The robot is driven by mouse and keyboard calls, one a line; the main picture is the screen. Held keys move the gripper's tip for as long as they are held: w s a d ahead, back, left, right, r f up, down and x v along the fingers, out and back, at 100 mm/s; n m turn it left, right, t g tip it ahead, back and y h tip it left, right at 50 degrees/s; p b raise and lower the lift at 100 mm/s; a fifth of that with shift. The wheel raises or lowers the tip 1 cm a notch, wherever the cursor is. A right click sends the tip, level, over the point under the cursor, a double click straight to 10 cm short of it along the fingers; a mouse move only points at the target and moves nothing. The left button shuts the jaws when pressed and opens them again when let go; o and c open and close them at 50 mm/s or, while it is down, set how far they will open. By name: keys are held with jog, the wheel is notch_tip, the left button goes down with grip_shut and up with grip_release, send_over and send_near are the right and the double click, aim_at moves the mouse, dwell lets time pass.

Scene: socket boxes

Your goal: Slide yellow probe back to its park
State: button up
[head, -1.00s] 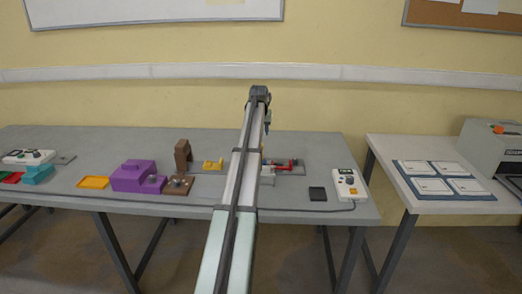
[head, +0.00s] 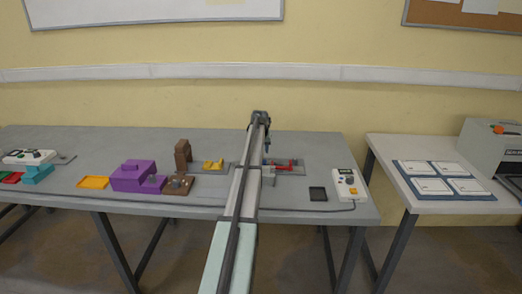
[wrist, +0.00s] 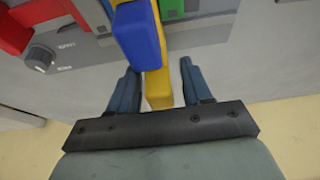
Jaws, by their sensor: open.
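In the wrist view a yellow bar (wrist: 158,88), which looks like the yellow probe, reaches down between the fingers of my gripper (wrist: 159,66). The fingers are open on either side of it, and gaps show. A blue block (wrist: 138,35) overlaps the bar's upper part in this view. In the head view my gripper (head: 266,146) is low over the bench, beside a red part (head: 284,167). My arm hides the yellow bar there. A notched yellow block (head: 213,164) stands left of the arm; I cannot tell whether it is the park.
A brown upright block (head: 183,156) and purple blocks (head: 133,175) stand to the left. A black pad (head: 317,193) and a white meter (head: 348,185) are to the right. A dial (wrist: 39,58) shows in the wrist view. The front middle of the grey bench is partly clear.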

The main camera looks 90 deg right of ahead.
jog(key=shift+f, duration=0.15)
grip_shut()
dwell(0.4)
